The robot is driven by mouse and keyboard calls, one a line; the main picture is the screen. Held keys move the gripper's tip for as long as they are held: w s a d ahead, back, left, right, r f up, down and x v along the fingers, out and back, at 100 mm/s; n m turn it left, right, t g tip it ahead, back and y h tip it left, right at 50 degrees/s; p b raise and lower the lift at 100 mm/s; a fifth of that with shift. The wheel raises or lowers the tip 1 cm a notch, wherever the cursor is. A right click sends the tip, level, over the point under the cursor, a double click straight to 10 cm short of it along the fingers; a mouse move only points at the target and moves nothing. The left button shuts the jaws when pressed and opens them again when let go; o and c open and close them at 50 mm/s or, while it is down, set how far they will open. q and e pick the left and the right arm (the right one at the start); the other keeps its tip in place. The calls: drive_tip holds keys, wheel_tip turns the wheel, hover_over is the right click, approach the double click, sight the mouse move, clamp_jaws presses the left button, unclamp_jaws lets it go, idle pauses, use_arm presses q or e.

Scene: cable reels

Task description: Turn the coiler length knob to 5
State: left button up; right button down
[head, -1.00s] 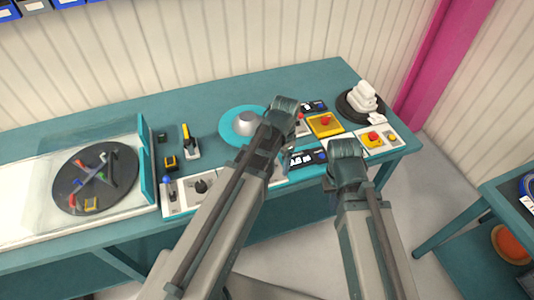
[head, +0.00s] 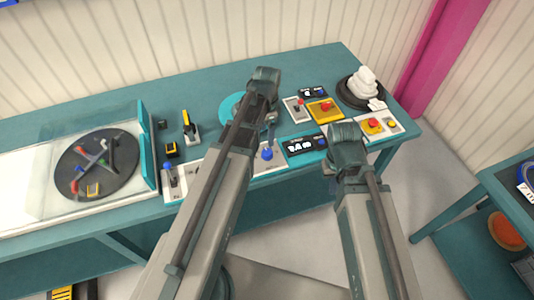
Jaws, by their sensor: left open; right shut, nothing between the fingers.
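A white panel with a blue-tipped lever (head: 170,172) stands at the table's front, right of the glass-walled turntable. The dark round knob beside that lever is now behind my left arm, so its setting cannot be seen. My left gripper (head: 268,133) hangs past the end of my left arm, partly hidden, open, above a panel with a blue knob (head: 267,154). Nothing shows between its fingers. My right arm bends in front of the table's right part; its gripper is hidden behind the arm.
A black display unit (head: 304,145) is between my arms. A yellow box with a red button (head: 325,111) and a white panel with a red button (head: 373,125) stand further right. The turntable (head: 97,165) holds several small coloured parts. The teal table's back strip (head: 170,97) is clear.

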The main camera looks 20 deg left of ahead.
sight(267, 152)
use_arm(q)
wheel_tip(267, 152, down, 10)
drive_tip(key=b, duration=0.9)
drive_tip(key=shift+f, duration=0.2)
clamp_jaws()
